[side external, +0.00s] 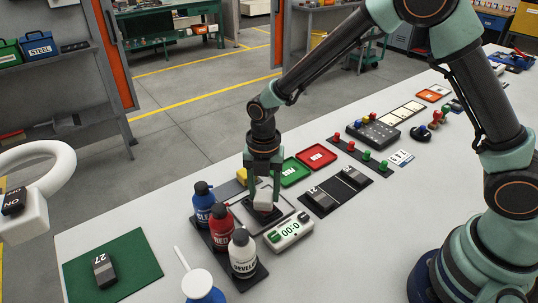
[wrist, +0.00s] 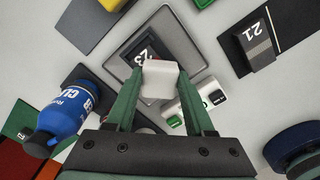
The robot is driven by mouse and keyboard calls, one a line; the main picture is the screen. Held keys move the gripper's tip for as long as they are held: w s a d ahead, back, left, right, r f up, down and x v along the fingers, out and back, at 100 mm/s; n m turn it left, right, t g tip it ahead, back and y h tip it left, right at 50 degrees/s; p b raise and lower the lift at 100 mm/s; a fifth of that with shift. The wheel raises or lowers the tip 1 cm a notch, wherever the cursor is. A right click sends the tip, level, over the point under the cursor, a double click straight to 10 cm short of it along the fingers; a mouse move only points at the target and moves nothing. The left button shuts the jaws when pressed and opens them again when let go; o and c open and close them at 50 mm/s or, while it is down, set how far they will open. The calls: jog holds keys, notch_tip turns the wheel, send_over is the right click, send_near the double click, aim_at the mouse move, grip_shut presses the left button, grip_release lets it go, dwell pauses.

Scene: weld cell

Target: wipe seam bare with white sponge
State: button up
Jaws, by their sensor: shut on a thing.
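My gripper (side external: 263,186) is shut on a white sponge (side external: 263,199), which also shows between the fingertips in the wrist view (wrist: 160,80). The sponge is over a grey framed tray (side external: 285,208) on the bench. A dark block marked 23 (wrist: 142,50) lies in this tray, partly hidden by the sponge and fingers. I cannot tell whether the sponge touches the block. The seam on the block cannot be made out in either view.
Blue (side external: 203,205), red (side external: 221,228) and white (side external: 242,253) bottles stand close on the near side. A white-green timer (side external: 290,232) is beside the tray. A yellow block (side external: 241,175), a green tray (side external: 293,171) and a dark board with numbered blocks (side external: 335,190) are nearby.

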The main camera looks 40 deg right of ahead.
jog(key=shift+s, duration=2)
jog(key=shift+w+r, duration=0.1)
jog(key=shift+w, duration=3.7)
notch_tip(320, 180, up, 8)
